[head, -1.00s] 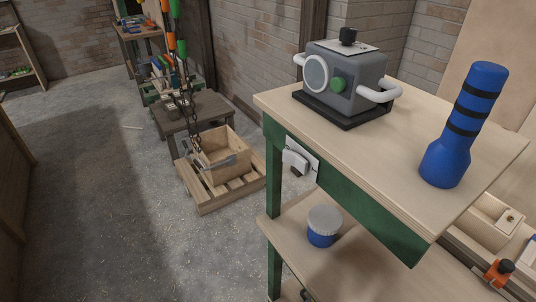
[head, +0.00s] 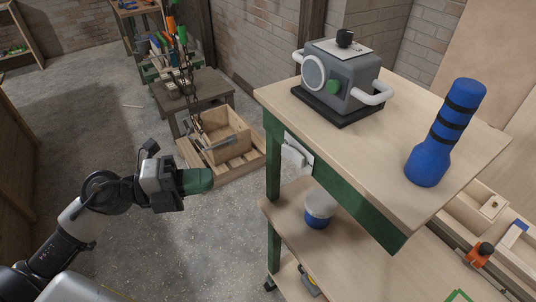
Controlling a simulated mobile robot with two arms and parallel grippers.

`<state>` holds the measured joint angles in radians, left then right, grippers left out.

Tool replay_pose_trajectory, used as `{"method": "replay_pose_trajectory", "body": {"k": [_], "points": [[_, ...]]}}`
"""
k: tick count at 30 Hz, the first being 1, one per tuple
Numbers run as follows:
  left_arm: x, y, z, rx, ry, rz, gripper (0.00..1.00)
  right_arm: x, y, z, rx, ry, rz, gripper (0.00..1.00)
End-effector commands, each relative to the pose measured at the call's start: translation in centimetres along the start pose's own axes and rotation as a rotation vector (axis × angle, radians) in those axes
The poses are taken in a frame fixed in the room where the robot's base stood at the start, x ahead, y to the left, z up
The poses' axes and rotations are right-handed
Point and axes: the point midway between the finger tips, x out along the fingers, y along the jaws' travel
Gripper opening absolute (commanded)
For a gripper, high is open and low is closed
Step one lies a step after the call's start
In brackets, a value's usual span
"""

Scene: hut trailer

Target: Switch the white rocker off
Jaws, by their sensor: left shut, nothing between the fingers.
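The white rocker (head: 292,156) sits on a white plate on the green side of the workbench, just under the tabletop at its left end. It is seen at a steep angle, so I cannot tell which way it is tipped. My left gripper (head: 208,180) is shut and empty, with green fingers pointing right towards the bench. It is left of the rocker and apart from it, with open space between. My right gripper is not in view.
On the workbench top (head: 350,145) stand a grey machine (head: 338,80) with white handles and a blue bottle-shaped object (head: 445,132). A blue jar (head: 318,209) is on the lower shelf. A wooden crate (head: 222,135) on a pallet is behind my gripper.

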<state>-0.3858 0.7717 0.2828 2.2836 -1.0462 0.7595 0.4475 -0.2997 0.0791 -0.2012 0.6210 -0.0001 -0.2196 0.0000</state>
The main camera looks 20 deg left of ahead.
Motion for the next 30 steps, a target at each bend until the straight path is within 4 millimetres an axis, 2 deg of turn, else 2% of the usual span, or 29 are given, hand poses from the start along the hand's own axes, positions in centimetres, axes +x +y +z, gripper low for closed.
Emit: {"method": "replay_pose_trajectory", "body": {"k": [6,11,17,24,30], "points": [[0.2,-0.1,0.1,-0.001,-0.002,-0.003,0.00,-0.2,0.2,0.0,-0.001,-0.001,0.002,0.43],[1.7,-0.3,0.1,0.000,-0.002,-0.004,0.00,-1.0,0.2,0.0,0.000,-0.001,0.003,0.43],[5.1,-0.6,0.1,0.000,-0.001,-0.007,0.00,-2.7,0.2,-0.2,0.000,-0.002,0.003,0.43],[10.1,-0.7,0.1,-0.002,-0.002,-0.007,0.00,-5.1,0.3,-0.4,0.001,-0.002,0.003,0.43],[12.1,-0.3,2.2,-0.002,-0.004,-0.004,0.00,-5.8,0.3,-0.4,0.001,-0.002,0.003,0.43]]}}
